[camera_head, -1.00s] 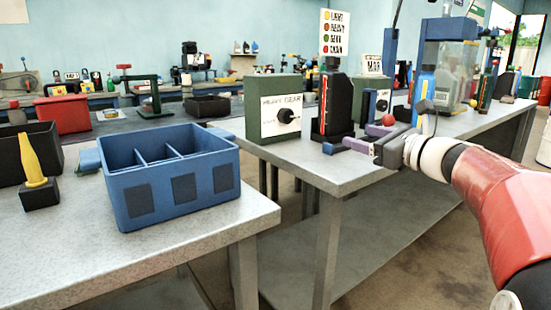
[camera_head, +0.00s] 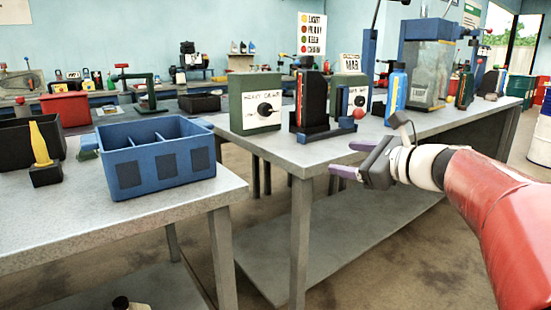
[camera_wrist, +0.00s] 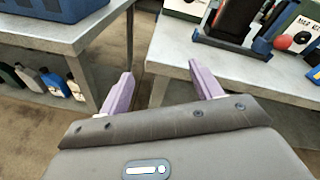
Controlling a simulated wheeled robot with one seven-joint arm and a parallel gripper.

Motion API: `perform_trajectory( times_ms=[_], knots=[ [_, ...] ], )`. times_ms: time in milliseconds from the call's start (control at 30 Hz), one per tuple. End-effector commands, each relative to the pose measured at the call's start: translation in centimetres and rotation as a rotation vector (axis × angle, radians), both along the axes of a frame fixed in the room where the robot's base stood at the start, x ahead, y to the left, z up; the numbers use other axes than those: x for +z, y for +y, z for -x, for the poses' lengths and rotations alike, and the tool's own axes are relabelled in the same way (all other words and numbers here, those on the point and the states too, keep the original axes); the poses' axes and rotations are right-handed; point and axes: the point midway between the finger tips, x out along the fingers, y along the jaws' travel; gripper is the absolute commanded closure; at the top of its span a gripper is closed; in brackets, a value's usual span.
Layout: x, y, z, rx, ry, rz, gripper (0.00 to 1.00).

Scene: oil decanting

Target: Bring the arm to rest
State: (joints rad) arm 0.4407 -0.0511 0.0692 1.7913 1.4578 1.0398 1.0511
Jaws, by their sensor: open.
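My gripper (camera_head: 350,159) is at the right of the head view, at the end of my red and white arm. Its two purple fingers are apart, with nothing between them. It hangs in front of the right-hand bench (camera_head: 300,158), beside its front edge. In the wrist view the fingers of my gripper (camera_wrist: 164,88) are spread over the gap between two benches, with floor showing between them.
A blue divided bin (camera_head: 155,170) stands on the left bench (camera_head: 110,219). Several bottles (camera_wrist: 55,85) stand on a lower shelf.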

Motion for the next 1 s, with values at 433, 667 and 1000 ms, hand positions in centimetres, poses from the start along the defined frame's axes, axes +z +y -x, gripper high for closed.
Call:
perform_trajectory(
  times_ms=[433,667,1000],
  knots=[
    [-10.6,6.0,13.2,0.391,-0.121,0.889,0.35],
    [-18.5,3.8,23.6,0.869,-0.315,1.590,0.35],
    [-22.3,0.4,28.2,1.227,-0.457,1.980,0.35]
  ],
)
